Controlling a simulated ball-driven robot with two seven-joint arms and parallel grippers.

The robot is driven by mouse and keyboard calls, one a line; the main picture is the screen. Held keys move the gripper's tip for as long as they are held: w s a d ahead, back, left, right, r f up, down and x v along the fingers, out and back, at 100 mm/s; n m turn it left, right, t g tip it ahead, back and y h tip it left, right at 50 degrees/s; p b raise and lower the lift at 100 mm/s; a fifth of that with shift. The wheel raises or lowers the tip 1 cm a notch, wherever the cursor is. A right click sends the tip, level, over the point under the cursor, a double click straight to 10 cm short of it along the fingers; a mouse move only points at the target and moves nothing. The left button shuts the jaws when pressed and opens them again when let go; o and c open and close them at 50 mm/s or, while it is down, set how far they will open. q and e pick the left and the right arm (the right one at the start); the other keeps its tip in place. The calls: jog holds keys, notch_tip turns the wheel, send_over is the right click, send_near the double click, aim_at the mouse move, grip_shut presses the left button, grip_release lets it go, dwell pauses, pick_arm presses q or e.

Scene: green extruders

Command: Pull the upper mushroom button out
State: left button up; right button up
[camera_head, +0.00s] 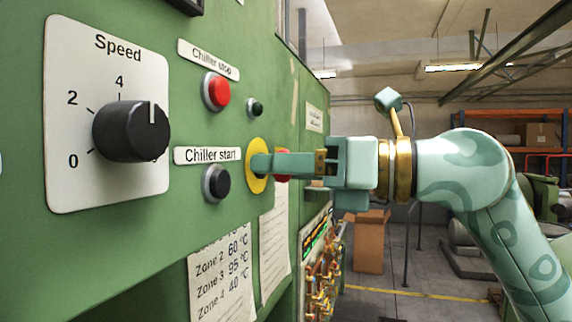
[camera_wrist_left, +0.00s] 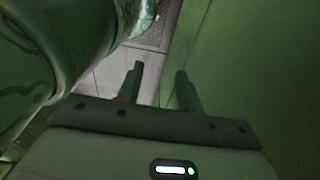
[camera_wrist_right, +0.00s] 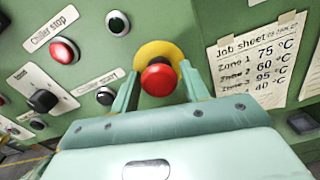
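A red mushroom button (camera_wrist_right: 158,78) on a yellow round plate (camera_wrist_right: 158,53) sits on the green machine panel. In the head view the yellow plate (camera_head: 257,150) shows, and the red button (camera_head: 283,166) is mostly hidden behind my right gripper (camera_head: 262,163). In the right wrist view my right gripper (camera_wrist_right: 160,90) has its fingers apart, one on each side of the red button. Slim gaps seem to show between button and fingers, so I see no clear contact. My left gripper (camera_wrist_left: 159,82) is out of the head view; its fingers are apart and empty beside a green surface.
The panel also carries a black speed knob (camera_head: 130,131), a red chiller stop button (camera_head: 216,91), a black chiller start button (camera_head: 216,183) and a small dark button (camera_head: 255,107). A job sheet (camera_wrist_right: 262,60) is right of the mushroom button in the right wrist view.

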grip_shut()
jog(key=shift+s+d+b, duration=0.1)
jog(key=shift+d+b, duration=0.25)
jog(key=shift+b, duration=0.35)
jog(key=shift+o, duration=2.1)
grip_release()
jog(key=shift+d, duration=0.1)
jog(key=shift+s+d, duration=0.1)
jog(key=shift+d, duration=0.05)
jog(key=b+v, duration=0.5)
jog(key=v, duration=1.1)
jog(key=shift+d+b, duration=0.2)
jog(key=shift+b, duration=0.15)
